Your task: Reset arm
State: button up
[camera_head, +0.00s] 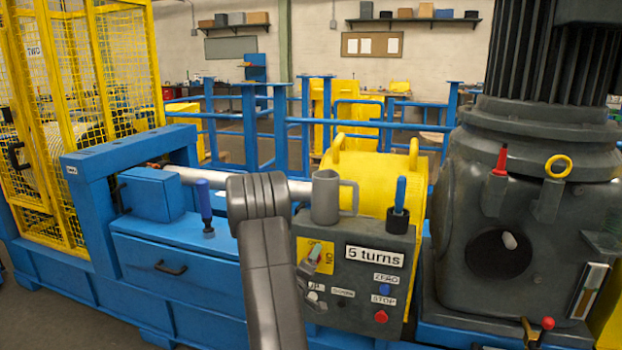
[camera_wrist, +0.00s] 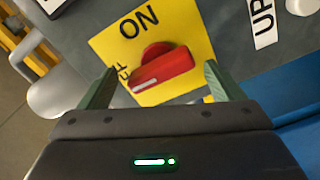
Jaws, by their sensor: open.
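My arm (camera_head: 266,270) reaches up in front of the grey control box (camera_head: 345,245) and hides part of its left side. In the wrist view my gripper (camera_wrist: 158,70) is open, with its two green fingers apart on either side of a red rotary switch (camera_wrist: 162,70). There are gaps between the fingers and the switch knob, and nothing is held. The switch sits on a yellow plate (camera_wrist: 185,35) marked ON, with a second word partly hidden. In the head view the yellow plate (camera_head: 322,250) shows beside my arm.
The box carries a "5 turns" label (camera_head: 374,256), a blue ZERO button (camera_head: 385,289) and a red STOP button (camera_head: 381,316). A grey mug (camera_head: 326,198) and a blue-handled tool (camera_head: 400,193) stand on top. A large grey motor (camera_head: 530,200) is at right, a yellow cage (camera_head: 90,110) at left.

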jog(key=m, duration=0.6)
jog(key=m+b, duration=0.1)
jog(key=m, duration=0.6)
jog(key=shift+s+d+r, duration=0.1)
jog(key=shift+d, duration=0.1)
dwell(0.5)
